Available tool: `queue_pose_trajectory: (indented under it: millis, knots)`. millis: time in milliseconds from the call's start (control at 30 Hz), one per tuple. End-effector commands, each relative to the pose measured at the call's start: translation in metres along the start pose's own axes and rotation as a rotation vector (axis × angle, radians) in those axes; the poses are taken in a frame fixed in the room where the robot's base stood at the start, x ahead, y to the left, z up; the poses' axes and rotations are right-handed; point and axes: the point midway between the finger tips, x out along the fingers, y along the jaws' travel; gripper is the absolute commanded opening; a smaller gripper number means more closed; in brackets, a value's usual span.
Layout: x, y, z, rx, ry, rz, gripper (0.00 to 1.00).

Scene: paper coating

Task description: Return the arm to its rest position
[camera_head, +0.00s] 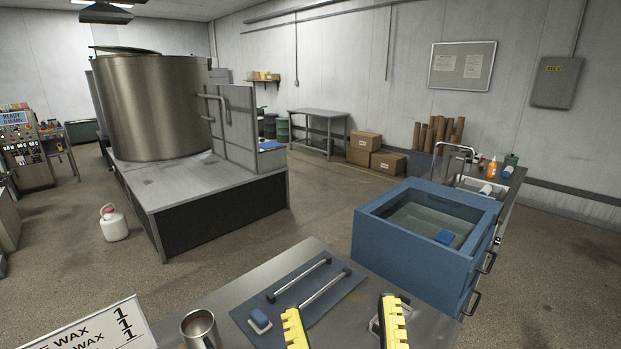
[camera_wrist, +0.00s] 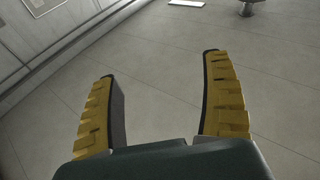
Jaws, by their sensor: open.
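My gripper (camera_head: 345,312) shows its two yellow ribbed fingers at the bottom of the head view, spread wide apart with nothing between them. In the wrist view my gripper (camera_wrist: 160,67) is open and empty, facing a pale panelled surface. In the head view, the fingers appear over the near edge of the grey worktable (camera_head: 312,246). Height above it is hard to judge. The rest of my arm is not clearly visible.
A metal mug (camera_head: 199,329) stands left. A blue water-filled tub (camera_head: 418,272) stands right. A large steel vat (camera_head: 155,105) stands behind; open floor lies between.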

Motion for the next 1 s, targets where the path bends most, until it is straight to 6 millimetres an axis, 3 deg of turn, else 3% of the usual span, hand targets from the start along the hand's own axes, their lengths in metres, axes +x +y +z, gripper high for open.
queue_pose_trajectory:
  millis: [67,100,133,600,700,800,1000]
  knots:
    - [-0.034,0.033,-0.031,0.031,0.102,0.122,0.81]
    - [-0.030,0.038,-0.064,0.040,0.113,0.136,0.81]
    - [-0.023,0.038,-0.081,0.040,0.106,0.130,0.81]
    - [0.031,0.053,-0.279,0.050,0.102,0.125,0.81]
    - [0.040,0.056,-0.310,0.052,0.101,0.125,0.81]
    - [0.044,0.057,-0.326,0.053,0.100,0.125,0.81]
    - [0.044,0.058,-0.328,0.054,0.100,0.125,0.81]
